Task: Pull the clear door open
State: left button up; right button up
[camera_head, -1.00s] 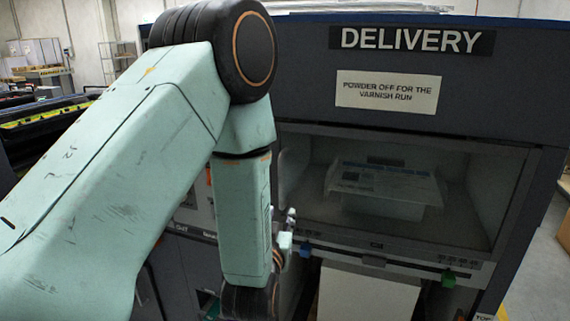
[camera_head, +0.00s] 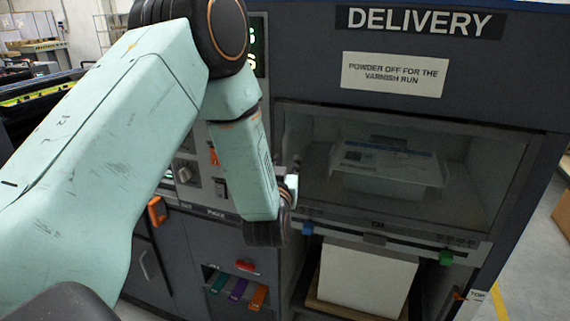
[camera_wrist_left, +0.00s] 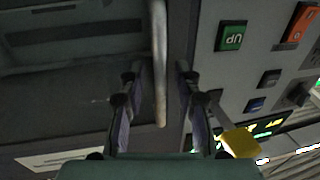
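The clear door (camera_head: 465,190) is a see-through panel on the front of the dark delivery unit, below the powder notice. It looks closed, and a stack of printed sheets (camera_head: 390,165) shows behind it. My left gripper (camera_head: 291,183) is at the door's left edge, mostly hidden by my own wrist in the head view. In the left wrist view, a grey bar handle (camera_wrist_left: 159,60) runs between the two fingers of my left gripper (camera_wrist_left: 157,105). The fingers are apart, with gaps visible on both sides of the bar. My right gripper is not in view.
A control panel with a green button (camera_wrist_left: 230,37) and an orange button (camera_wrist_left: 303,22) is beside the handle. Below the door, a blue knob (camera_head: 307,228) and a green knob (camera_head: 446,257) stick out. A pale stack (camera_head: 365,277) stands in the lower opening.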

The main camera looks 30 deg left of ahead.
pick_arm(q)
jog(key=shift+d, duration=0.2)
jog(key=shift+a, duration=0.4)
jog(key=c, duration=0.5)
jog(key=shift+c, duration=0.7)
jog(key=shift+d, duration=0.3)
grip_shut()
jog(key=shift+a, duration=0.1)
